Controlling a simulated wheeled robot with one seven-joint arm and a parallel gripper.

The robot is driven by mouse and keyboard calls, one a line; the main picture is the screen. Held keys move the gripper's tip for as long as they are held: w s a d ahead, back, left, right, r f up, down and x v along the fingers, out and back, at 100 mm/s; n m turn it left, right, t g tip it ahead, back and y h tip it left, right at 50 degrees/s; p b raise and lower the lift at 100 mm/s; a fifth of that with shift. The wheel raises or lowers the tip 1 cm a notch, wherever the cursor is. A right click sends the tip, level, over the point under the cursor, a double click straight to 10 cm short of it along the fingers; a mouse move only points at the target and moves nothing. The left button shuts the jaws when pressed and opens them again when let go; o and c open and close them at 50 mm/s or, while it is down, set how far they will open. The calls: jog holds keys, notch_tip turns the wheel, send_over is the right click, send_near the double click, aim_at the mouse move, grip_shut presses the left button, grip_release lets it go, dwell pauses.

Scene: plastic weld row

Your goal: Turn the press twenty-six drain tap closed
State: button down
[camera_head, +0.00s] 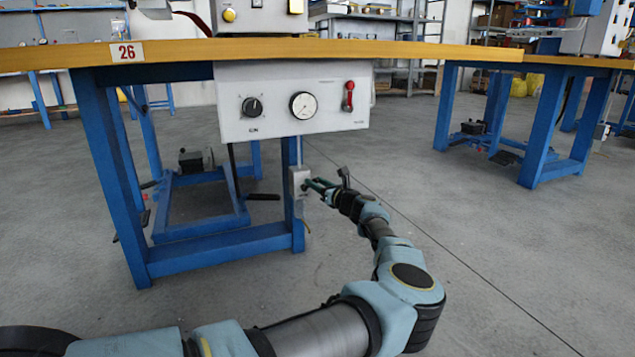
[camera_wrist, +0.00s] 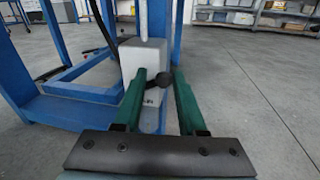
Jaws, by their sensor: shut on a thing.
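The drain tap is a light grey box (camera_head: 297,180) on the blue leg under the bench marked 26. A thin pipe runs up from it towards the white press panel. In the wrist view the grey box (camera_wrist: 150,58) stands just ahead of the green fingers. A short black tap handle (camera_wrist: 158,81) sticks out from it and lies between the fingers, slanting. My gripper (camera_head: 313,185) reaches the tap from the right; in the wrist view my gripper (camera_wrist: 162,80) is shut on the handle. Contact at the far fingertip is hard to make out.
The white press panel (camera_head: 290,125) with a dial, gauge and red lever hangs above the tap. The blue bench frame (camera_head: 220,240) and a foot pedal (camera_head: 190,160) are to the left. Open grey floor (camera_head: 480,230) lies to the right.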

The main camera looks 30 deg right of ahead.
jog(key=n+p, duration=0.2)
jog(key=n, duration=0.1)
jog(key=shift+a+r+g, duration=0.1)
jog(key=shift+a+g, duration=0.3)
jog(key=c, duration=0.9)
grip_release()
jog(key=o, duration=0.4)
jog(key=shift+r, duration=0.15)
jog(key=s+p, duration=0.4)
jog(key=s, duration=0.6)
jog(key=shift+s+d+r, duration=0.3)
jog(key=shift+s+r, duration=0.05)
jog(key=shift+c, duration=0.3)
